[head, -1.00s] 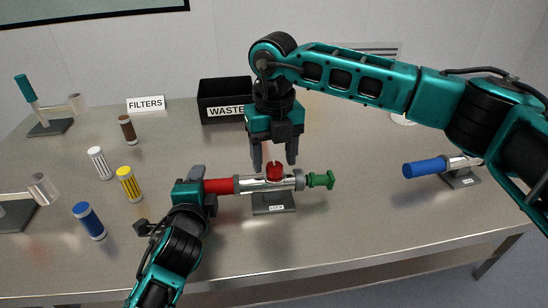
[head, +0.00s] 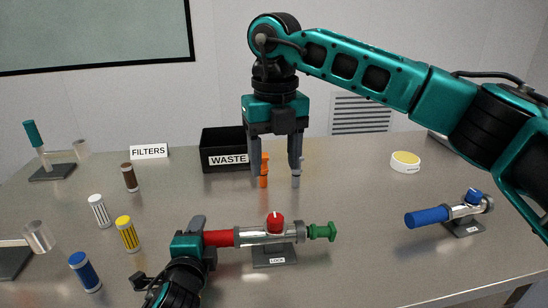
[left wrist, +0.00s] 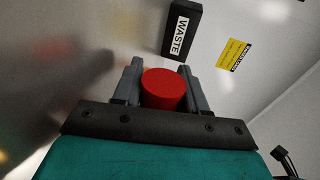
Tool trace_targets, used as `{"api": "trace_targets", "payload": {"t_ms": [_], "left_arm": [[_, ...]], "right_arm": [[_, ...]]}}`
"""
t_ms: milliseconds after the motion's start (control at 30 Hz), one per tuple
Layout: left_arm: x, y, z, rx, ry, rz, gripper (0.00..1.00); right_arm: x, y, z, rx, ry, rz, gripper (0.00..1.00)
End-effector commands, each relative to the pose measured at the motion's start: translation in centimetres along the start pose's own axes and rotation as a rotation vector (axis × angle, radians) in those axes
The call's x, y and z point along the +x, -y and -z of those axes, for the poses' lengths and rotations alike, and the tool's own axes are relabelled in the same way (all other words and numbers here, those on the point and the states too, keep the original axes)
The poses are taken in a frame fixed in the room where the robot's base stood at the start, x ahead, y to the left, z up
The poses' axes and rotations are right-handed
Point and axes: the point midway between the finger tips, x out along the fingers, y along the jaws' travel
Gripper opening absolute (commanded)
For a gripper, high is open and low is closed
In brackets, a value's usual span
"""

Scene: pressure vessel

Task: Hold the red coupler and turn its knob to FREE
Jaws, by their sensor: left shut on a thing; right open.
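The red coupler is a metal tube with a red handle (head: 218,238) at its left, a red knob (head: 276,224) on top and a green end piece (head: 322,231) at its right. It lies on a dark stand (head: 274,255) whose label reads LOCK. A small white mark shows at the knob's top. My left gripper (head: 203,238) is shut on the red handle; in the left wrist view the red end (left wrist: 164,89) sits between its fingers. My right gripper (head: 276,183) is open, points down and is apart from the knob, above it in the picture.
An orange upright thing (head: 264,170) shows by the right gripper's fingers. A black WASTE bin (head: 225,148) stands behind. A blue-handled coupler (head: 428,216) stands at right, a yellow-topped white dish (head: 405,162) behind it. Several filters, including a yellow one (head: 127,234), stand at left.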

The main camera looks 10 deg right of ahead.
Motion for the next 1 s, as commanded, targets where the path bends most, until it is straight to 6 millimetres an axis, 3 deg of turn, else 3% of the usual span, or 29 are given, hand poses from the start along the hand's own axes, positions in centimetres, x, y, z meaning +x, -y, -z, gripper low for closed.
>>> {"api": "trace_targets", "payload": {"t_ms": [33,67,367,733,1000], "left_arm": [[0.0,-0.1,0.0,0.0,0.0,-0.002,0.0],[0.0,-0.1,0.0,0.0,0.0,-0.002,0.43],[0.0,0.0,0.0,0.0,0.0,-0.001,0.71],[-0.6,-0.2,0.0,0.0,0.0,-0.004,0.72],[-5.1,-0.1,0.0,0.0,-0.001,-0.002,0.72]], "right_arm": [[0.0,0.0,0.0,0.0,0.0,0.0,0.61],[0.0,0.0,0.0,0.0,0.0,0.0,0.61],[0.1,0.0,0.0,0.0,0.0,0.0,0.61],[0.1,0.0,0.0,0.0,0.0,0.0,0.61],[0.1,0.0,0.0,0.0,0.0,0.0,0.61]]}}
